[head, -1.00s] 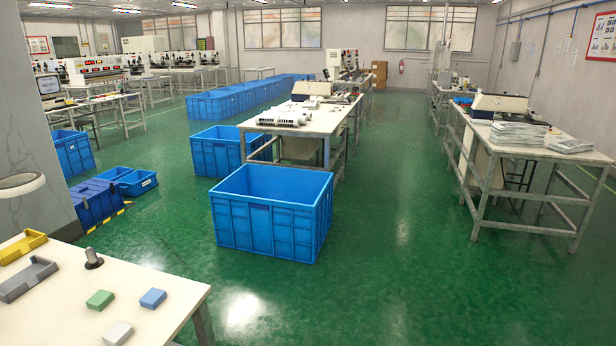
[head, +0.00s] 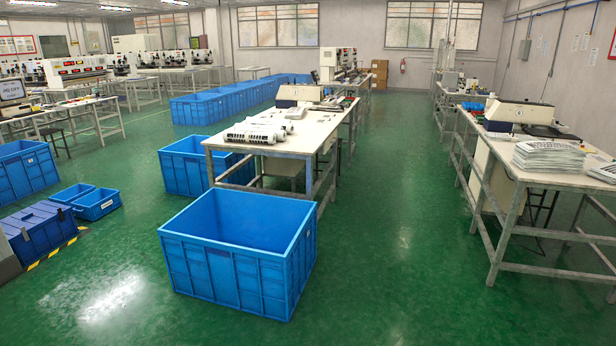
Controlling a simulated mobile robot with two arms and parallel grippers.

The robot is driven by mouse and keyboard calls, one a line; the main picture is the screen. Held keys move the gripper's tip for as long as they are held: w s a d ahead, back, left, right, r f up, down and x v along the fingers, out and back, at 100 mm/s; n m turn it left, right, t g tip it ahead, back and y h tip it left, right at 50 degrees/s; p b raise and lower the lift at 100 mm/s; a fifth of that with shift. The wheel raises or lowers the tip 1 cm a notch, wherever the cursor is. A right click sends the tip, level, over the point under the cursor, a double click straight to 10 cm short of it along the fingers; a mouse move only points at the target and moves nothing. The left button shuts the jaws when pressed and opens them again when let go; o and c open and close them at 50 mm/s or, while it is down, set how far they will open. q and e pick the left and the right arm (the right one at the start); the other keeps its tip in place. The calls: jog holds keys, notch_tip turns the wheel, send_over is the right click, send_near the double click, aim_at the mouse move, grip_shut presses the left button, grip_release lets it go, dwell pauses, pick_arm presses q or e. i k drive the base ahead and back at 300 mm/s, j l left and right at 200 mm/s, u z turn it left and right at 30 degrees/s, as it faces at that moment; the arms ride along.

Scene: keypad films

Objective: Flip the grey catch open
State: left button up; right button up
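Neither of my grippers shows in the view.
A large open blue crate (head: 240,262) stands on the green floor just ahead. Behind it is a white workbench (head: 262,146) with white parts on it. Another bench (head: 560,180) with paper stacks (head: 548,157) runs along the right. The aisle between them is clear floor (head: 400,230).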

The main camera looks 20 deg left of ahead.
aim_at(22, 230)
jog(key=i+u, duration=0.75)
jog(key=i, duration=0.3)
jog(key=i+l+u, duration=0.4)
jog(key=i+j+u, duration=0.2)
jog(key=i+u, duration=0.2)
jog(key=i+j+u, duration=0.15)
jog(key=i+u, duration=0.65)
jog(key=i+l+u, duration=0.15)
jog(key=i+u, duration=0.25)
jog(key=i, duration=0.55)
jog(key=i+j+z, duration=0.15)
jog(key=i, duration=0.9)
jog(key=i+j+z, duration=0.15)
jog(key=i, duration=0.4)
jog(key=i+l, duration=0.15)
jog(key=i, duration=0.55)
jog(key=i+l, duration=0.1)
jog(key=i, duration=0.6)
jog(key=i+l+u, duration=0.3)
jog(key=i+l, duration=0.55)
jog(key=i, duration=0.15)
jog(key=i+l+u, duration=0.3)
jog(key=i+l, duration=0.6)
jog(key=l, duration=0.15)
